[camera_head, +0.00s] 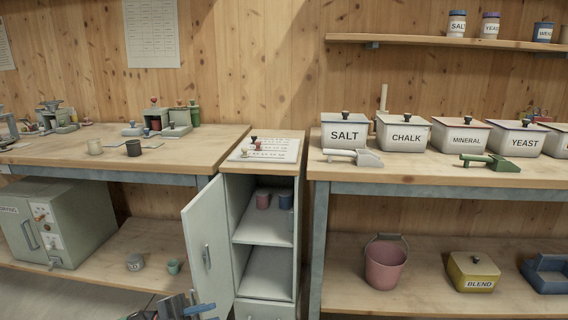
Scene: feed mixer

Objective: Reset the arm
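A dark grey and blue shape at the bottom edge, left of centre, looks like my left gripper (180,306). My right arm and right gripper are not in view.
Labelled bins, including salt (345,133), line the right bench. Below are a pink bucket (385,265) and a yellow blend box (473,272).

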